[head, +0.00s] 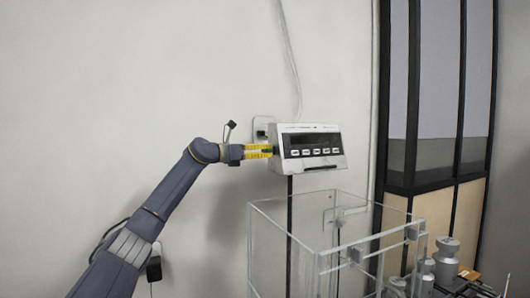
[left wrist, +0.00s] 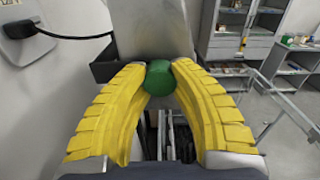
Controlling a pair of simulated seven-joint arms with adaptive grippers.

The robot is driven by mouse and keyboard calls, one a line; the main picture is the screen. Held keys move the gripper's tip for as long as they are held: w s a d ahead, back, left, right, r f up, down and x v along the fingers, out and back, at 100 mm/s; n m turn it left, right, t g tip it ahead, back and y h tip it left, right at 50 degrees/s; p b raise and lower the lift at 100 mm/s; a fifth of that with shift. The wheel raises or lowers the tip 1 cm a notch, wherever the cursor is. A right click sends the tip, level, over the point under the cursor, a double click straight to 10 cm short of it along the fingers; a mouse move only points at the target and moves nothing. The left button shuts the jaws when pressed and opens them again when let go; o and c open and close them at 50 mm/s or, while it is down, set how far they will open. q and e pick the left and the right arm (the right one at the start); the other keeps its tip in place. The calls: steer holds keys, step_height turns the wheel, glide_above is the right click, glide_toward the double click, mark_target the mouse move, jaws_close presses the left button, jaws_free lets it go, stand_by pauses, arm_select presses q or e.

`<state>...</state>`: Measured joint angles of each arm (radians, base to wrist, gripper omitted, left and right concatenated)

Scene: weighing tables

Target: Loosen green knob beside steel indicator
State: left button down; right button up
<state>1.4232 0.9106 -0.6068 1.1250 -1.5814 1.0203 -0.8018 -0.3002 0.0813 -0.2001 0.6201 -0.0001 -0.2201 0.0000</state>
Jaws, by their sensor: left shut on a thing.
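The green knob (left wrist: 160,77) sits on the side of the steel indicator (left wrist: 150,30) in the left wrist view. My left gripper (left wrist: 160,78) has its two yellow fingers on either side of the knob, with the fingertips shut on it. In the head view the indicator (head: 310,148) is a pale box with a dark display and a row of buttons, on a thin dark post. My right gripper is not in view.
A clear glass-walled enclosure (head: 255,240) stands below the indicator. Metal weights (head: 446,260) stand at the lower right. A tall dark-framed cabinet (head: 438,110) is at the right. A cable (head: 290,50) runs up the wall behind the indicator.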

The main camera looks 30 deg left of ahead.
arm_select(q)
steer(key=n, duration=0.4)
steer(key=shift+n, duration=0.3)
steer(key=n, duration=0.5)
steer(key=shift+r, duration=0.1)
steer(key=n, duration=0.5)
steer(key=shift+n, duration=2.6)
steer(key=c, duration=1)
jaws_free()
steer(key=shift+a, duration=0.1)
steer(key=v, duration=1.2)
